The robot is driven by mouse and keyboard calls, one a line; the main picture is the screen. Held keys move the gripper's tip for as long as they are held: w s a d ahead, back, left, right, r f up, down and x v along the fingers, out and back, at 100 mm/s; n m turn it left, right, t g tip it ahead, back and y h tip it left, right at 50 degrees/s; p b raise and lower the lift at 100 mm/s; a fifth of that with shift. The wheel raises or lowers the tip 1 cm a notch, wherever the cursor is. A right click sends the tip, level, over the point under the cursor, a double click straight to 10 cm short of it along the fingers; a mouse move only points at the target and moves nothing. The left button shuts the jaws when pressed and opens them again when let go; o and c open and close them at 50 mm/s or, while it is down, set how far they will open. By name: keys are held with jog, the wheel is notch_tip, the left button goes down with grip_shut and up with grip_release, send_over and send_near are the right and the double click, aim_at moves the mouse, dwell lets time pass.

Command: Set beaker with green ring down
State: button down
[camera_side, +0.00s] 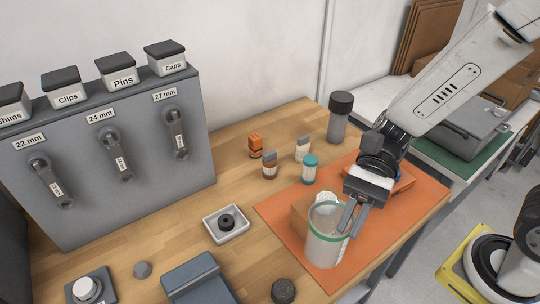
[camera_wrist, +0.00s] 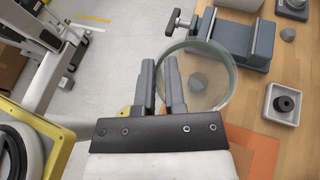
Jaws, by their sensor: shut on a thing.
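The clear beaker with a green ring (camera_side: 327,248) is upright at the front of the orange mat (camera_side: 285,228) in the side view. My gripper (camera_side: 350,220) is shut on the beaker's wall at the rim, on its right side. In the wrist view the gripper fingers (camera_wrist: 161,88) pinch the near-left edge of the round rim, and the beaker (camera_wrist: 222,88) opens to the right of them. I cannot tell whether its base touches the mat or hangs just above it.
Small bottles, one with a teal cap (camera_side: 309,170), and a dark-capped container (camera_side: 339,118) stand farther back. A white tray (camera_side: 226,223) and a grey vise (camera_side: 200,280) are to the left. The table edge is close on the right.

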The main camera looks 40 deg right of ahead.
jog(key=w+a+f, duration=0.6)
jog(key=w+f, duration=0.3)
jog(key=w, duration=0.2)
jog(key=shift+w+a+f, duration=0.15)
jog(key=shift+w+a, duration=0.15)
jog(key=shift+a, duration=0.1)
jog(key=shift+w+a+f, duration=0.1)
jog(key=shift+w+f, duration=0.05)
jog(key=shift+f, duration=0.75)
jog(key=shift+w+a+f, duration=0.1)
jog(key=shift+f, duration=0.8)
jog(key=shift+f, duration=0.15)
jog(key=c, duration=0.7)
grip_release()
